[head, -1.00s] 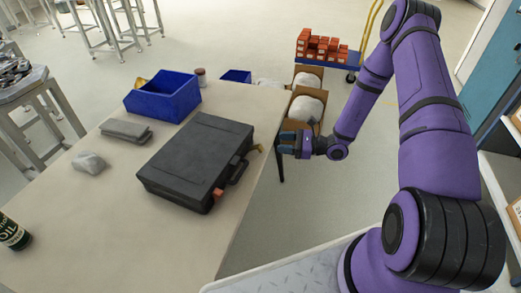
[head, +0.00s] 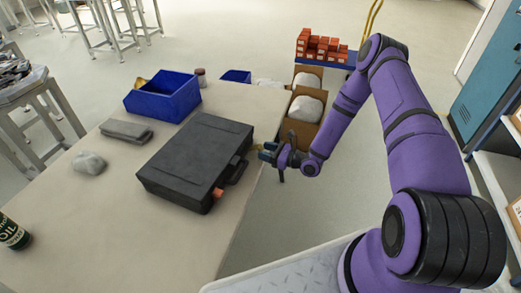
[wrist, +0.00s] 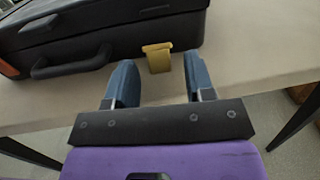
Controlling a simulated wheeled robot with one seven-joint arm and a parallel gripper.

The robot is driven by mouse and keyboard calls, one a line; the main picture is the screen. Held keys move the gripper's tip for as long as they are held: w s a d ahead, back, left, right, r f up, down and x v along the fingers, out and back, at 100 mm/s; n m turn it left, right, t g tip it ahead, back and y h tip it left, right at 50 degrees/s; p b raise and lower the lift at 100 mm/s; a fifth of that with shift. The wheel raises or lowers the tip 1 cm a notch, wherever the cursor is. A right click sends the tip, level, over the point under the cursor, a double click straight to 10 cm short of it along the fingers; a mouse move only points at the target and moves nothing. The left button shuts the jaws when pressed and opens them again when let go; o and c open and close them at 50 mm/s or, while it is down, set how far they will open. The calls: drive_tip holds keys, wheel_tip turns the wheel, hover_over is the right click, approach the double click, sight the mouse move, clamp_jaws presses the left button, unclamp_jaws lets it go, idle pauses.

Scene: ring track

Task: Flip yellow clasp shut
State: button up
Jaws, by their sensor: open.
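The yellow clasp (wrist: 157,58) sticks out from the front side of the black case (head: 195,150), near its far right corner, and looks open. In the head view the clasp is mostly hidden by my gripper (head: 266,151). The case lies closed on the table, with its handle (wrist: 72,66) on the same side. My gripper is open and empty, its blue fingers pointing at the case. In the wrist view the clasp appears between the two fingertips, or just beyond them; I cannot tell whether they touch it.
An orange clasp (head: 218,193) sits at the case's near corner. A blue bin (head: 163,98), grey folded cloth (head: 126,131), clear bag (head: 89,163) and oil can (head: 12,232) stand on the table (head: 150,245). Cardboard boxes (head: 303,115) stand beyond the table's right edge.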

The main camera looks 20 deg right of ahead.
drive_tip(key=shift+x, duration=1.25)
drive_tip(key=shift+c, duration=0.5)
clamp_jaws()
drive_tip(key=shift+r, duration=0.1)
drive_tip(key=g+h, duration=0.1)
drive_tip(key=r+g+h, duration=0.1)
drive_tip(key=shift+w+a+r+h, duration=0.15)
drive_tip(key=shift+w+a+h, duration=0.05)
drive_tip(key=shift+h, duration=0.1)
drive_tip(key=shift+w+a+r+g+h, duration=0.2)
drive_tip(key=shift+r+g+h, duration=0.1)
drive_tip(key=shift+g+h, duration=0.5)
drive_tip(key=shift+w+a+r+g+h, duration=0.2)
drive_tip(key=shift+r+g+h, duration=0.1)
drive_tip(key=shift+g+h, duration=0.5)
drive_tip(key=shift+o, duration=0.5)
unclamp_jaws()
